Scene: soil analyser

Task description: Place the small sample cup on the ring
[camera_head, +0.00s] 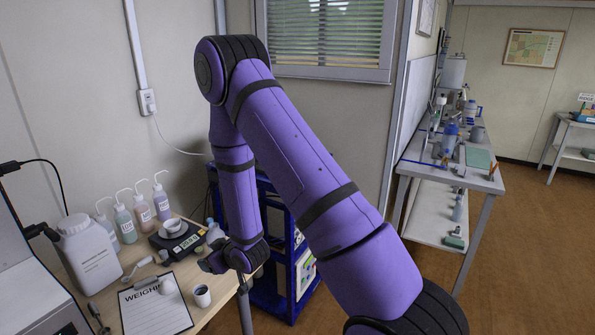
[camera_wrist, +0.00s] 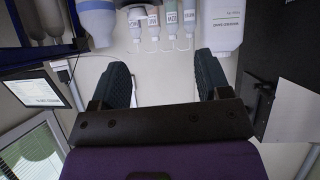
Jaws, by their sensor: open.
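A small white cup with dark contents (camera_head: 202,296) stands upright on the table, right of the clipboard. A white bowl-shaped cup (camera_head: 173,226) sits on the dark balance (camera_head: 172,241) farther back. I cannot tell which is the sample cup. No ring shows clearly; a black fitting (camera_head: 41,231) juts from the analyser at the left, too small to make out. My gripper (camera_head: 211,266) is above the table's right side, behind and above the cup with dark contents. In the wrist view my gripper (camera_wrist: 160,78) is open with nothing between its fingers, and neither cup shows.
A large white jug (camera_head: 88,254) and several wash bottles (camera_head: 143,206) line the back of the table. A clipboard (camera_head: 150,311) lies in front with a small white object on it. A blue shelf unit (camera_head: 285,275) stands right of the table. The jug also shows in the wrist view (camera_wrist: 214,28).

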